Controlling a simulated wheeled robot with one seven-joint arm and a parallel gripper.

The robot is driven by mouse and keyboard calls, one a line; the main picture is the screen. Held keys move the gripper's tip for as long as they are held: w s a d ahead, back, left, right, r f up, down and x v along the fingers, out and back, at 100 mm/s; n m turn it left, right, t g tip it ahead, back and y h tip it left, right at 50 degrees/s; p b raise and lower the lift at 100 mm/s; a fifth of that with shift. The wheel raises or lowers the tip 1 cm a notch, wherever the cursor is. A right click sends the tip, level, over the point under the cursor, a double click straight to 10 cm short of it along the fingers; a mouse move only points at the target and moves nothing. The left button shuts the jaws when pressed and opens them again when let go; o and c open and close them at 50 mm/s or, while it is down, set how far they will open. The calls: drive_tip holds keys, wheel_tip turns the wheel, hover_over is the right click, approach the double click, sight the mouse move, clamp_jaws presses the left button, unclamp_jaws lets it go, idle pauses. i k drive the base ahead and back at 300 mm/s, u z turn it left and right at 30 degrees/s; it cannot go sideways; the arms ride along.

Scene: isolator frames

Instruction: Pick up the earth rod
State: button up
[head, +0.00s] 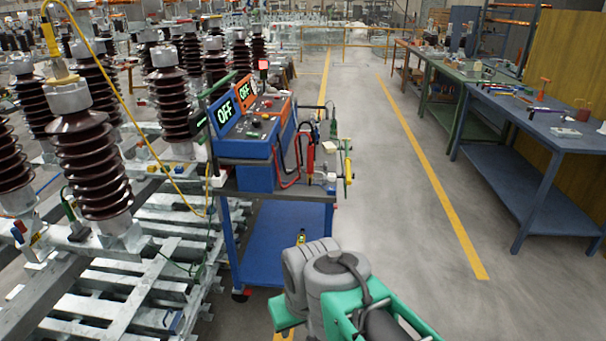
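A yellow-orange rod (49,35) stands nearly upright on top of the near brown insulator (85,150) at the left. A yellow cable (128,118) runs from its upper end down toward the trolley. It looks like an earth rod, but I cannot be sure it is the one named. A shorter yellow piece (348,168) shows at the right side of the blue trolley (283,238), too small to identify. My grey and green arm links show at the bottom centre. My gripper's fingers are not in view.
The blue trolley carries a test console (250,125) with two "OFF" displays, plus red and black leads. Metal frames (130,285) with several insulators fill the left. A blue workbench (545,115) with tools stands right. The grey floor (405,210) between trolley and bench is clear.

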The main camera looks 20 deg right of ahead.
sight(347, 161)
drive_tip(key=z, duration=1.2)
drive_tip(key=i, duration=1.8)
drive_tip(key=u, duration=1.15)
drive_tip(key=i, duration=0.7)
